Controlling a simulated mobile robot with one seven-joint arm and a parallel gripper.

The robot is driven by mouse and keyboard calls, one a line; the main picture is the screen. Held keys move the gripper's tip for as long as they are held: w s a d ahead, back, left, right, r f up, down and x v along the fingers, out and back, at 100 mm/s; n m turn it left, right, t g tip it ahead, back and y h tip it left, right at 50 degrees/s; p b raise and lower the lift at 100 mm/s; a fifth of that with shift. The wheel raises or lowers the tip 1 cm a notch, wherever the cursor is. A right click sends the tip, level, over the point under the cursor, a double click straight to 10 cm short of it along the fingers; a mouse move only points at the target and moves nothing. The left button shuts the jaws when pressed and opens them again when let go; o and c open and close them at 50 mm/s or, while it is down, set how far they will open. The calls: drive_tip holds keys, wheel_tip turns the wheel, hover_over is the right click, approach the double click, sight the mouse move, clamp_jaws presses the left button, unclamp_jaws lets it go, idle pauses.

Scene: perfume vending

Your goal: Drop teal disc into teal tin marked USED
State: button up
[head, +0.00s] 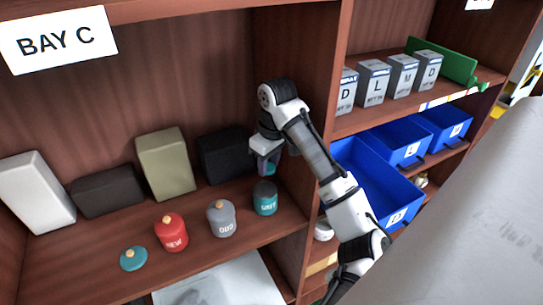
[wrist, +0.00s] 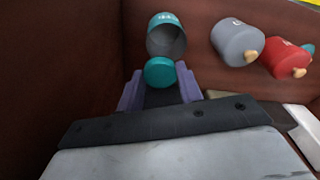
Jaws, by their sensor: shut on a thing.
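The teal tin (head: 265,203) stands upright on the shelf of bay C, with a dark open top and a white label too small to read surely. It also shows in the wrist view (wrist: 165,22), its open mouth facing me. My gripper (head: 267,165) is just above the tin in the head view. Its purple fingers (wrist: 160,85) are shut on the teal disc (wrist: 160,71). In the wrist view the disc appears just below the tin's mouth and overlaps its lower rim. The disc is mostly hidden by the fingers in the head view.
A grey tin (head: 221,220) and a red tin (head: 171,234), both lidded, stand left of the teal tin. A teal lid (head: 133,259) lies at the far left. Several boxes stand behind, including a black one (head: 226,155). A wooden divider (head: 315,150) is close on the right.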

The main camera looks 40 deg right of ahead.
drive_tip(key=shift+d+f, duration=0.25)
drive_tip(key=shift+f, duration=0.1)
wheel_tip(320, 180, down, 5)
drive_tip(key=b, duration=0.4)
drive_tip(key=shift+f, duration=0.2)
drive_tip(key=o, duration=1)
drive_tip(key=r, duration=0.5)
drive_tip(key=s+r+b, duration=0.1)
drive_tip(key=r, duration=0.1)
drive_tip(key=shift+r, duration=0.25)
